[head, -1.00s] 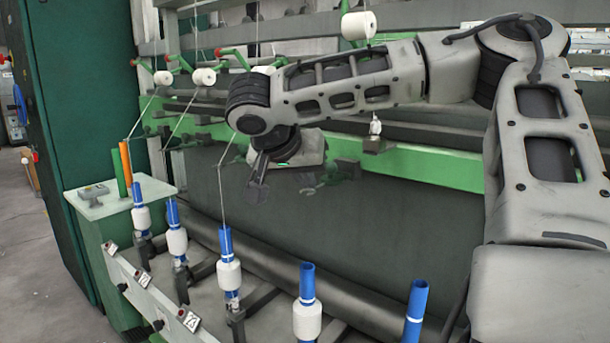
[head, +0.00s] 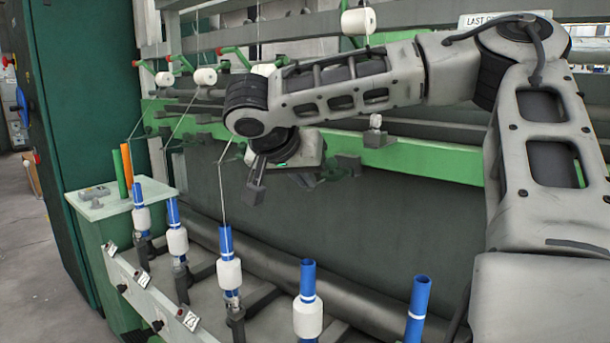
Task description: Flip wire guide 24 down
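My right arm reaches in from the right, and its gripper (head: 257,183) hangs in front of the green rail (head: 430,165). One dark finger points down; the other cannot be made out clearly, so the opening is unclear. Small dark wire guides sit along the rail. One guide (head: 376,137) stands right of the gripper, and another dark piece (head: 348,166) is lower and closer to it. No number is readable, so I cannot tell which is guide 24. The gripper housing hides part of the rail. My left gripper is not in view.
Blue tubes with white yarn, such as one bobbin (head: 229,273), stand in a row below the gripper. A thin thread (head: 221,190) runs up just left of the gripper. White spools (head: 359,21) hang above. A green cabinet (head: 85,130) stands at left.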

